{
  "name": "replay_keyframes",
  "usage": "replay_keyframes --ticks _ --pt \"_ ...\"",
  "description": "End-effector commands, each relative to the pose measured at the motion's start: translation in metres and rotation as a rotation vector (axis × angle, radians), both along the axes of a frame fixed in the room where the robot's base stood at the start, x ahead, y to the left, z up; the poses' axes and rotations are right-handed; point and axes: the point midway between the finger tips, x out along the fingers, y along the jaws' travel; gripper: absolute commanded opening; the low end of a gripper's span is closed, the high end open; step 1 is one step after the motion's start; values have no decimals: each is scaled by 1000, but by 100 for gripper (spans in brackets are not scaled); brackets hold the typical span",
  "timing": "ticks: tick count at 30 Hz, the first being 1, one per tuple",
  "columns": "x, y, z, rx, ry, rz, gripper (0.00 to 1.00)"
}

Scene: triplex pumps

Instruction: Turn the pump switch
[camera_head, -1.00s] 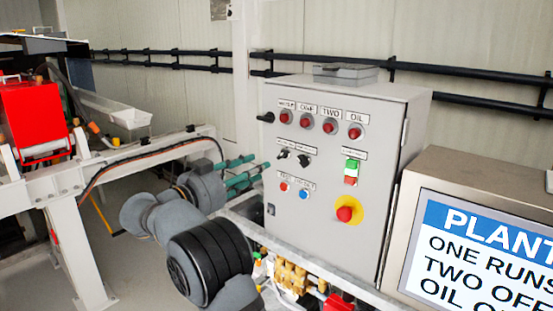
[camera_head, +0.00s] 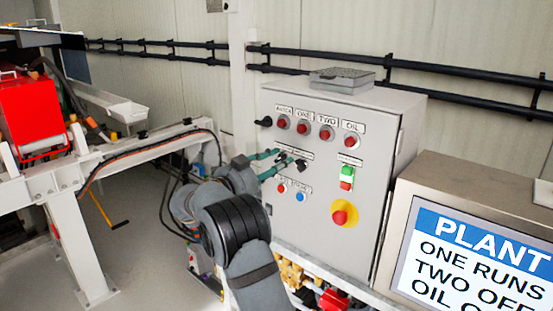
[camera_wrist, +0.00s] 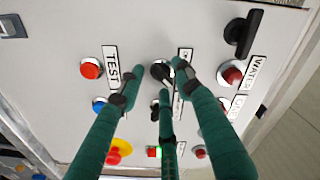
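The grey control panel (camera_head: 320,215) carries two small black rotary switches in its middle row. In the head view the right one (camera_head: 301,164) shows just right of my fingertips; the left one is mostly hidden by them. My gripper (camera_head: 277,163) has green fingers and reaches the panel from the left. In the wrist view my gripper (camera_wrist: 160,78) is open, its three fingers spread around one black switch (camera_wrist: 160,71). The other black switch (camera_wrist: 156,105) is partly behind a finger. I cannot tell whether any fingertip touches the switch or panel. The switch labels are partly covered.
Red lamps (camera_head: 326,133) line the panel's top row, with a black handle (camera_head: 263,122) on the left. A red button (camera_head: 282,188), blue button (camera_head: 300,197), green-red switch (camera_head: 347,177) and red emergency stop (camera_head: 340,217) are close by. A sign (camera_head: 480,260) stands right.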

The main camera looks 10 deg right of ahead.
Motion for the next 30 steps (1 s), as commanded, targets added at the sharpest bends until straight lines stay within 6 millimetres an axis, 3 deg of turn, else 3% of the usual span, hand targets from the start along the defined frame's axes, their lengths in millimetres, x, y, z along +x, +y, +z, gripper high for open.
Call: replay_keyframes --ticks 6,23,30 --pt "0 0 0 -1 0 1 33" --pt "0 1 0 -1 0 1 0" --pt "0 1 0 -1 1 1 0"
